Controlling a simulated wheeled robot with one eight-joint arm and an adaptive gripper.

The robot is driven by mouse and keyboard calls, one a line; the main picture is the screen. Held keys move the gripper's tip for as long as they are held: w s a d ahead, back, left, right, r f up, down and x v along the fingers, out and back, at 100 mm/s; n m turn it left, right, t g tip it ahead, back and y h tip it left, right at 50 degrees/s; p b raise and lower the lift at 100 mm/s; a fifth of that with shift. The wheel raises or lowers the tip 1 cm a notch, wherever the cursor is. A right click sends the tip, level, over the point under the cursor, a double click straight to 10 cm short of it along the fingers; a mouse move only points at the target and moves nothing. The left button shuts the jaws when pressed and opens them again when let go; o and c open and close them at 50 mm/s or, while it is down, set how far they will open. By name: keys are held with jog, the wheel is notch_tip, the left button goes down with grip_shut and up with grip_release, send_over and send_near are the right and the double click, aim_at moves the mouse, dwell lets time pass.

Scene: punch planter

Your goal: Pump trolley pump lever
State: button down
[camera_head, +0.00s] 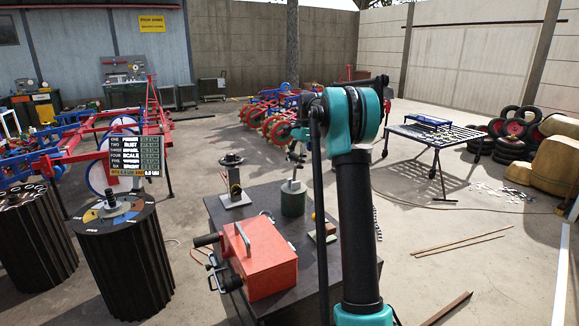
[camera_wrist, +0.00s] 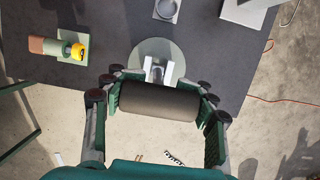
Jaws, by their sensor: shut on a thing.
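The pump lever's dark cylindrical grip (camera_wrist: 158,102) lies crosswise between the green-padded fingers of my gripper (camera_wrist: 160,93) in the wrist view. The gripper is shut on it, one finger at each end. Beyond the grip, a metal bracket (camera_wrist: 154,70) stands on a round green body (camera_wrist: 140,52). In the head view this appears to be the green cylinder (camera_head: 293,200) on the dark table (camera_head: 225,208). My arm hides part of the area to its right, and I cannot make out my fingers there.
A yellow-knobbed item (camera_wrist: 70,48) lies left of the pump in the wrist view.

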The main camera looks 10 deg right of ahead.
jog(key=shift+w+d, duration=0.25)
jog(key=shift+d, duration=0.4)
jog(key=shift+w+d, duration=0.2)
jog(key=shift+d, duration=0.4)
jog(key=shift+d+f, duration=0.1)
jog(key=shift+d, duration=0.05)
dwell(0.9)
jog(key=shift+c, duration=2.4)
grip_release()
jog(key=s+v, duration=0.1)
jog(key=v, duration=1)
jog(key=shift+w+r, duration=0.45)
jog(key=shift+w, duration=0.05)
jog(key=shift+c, duration=0.3)
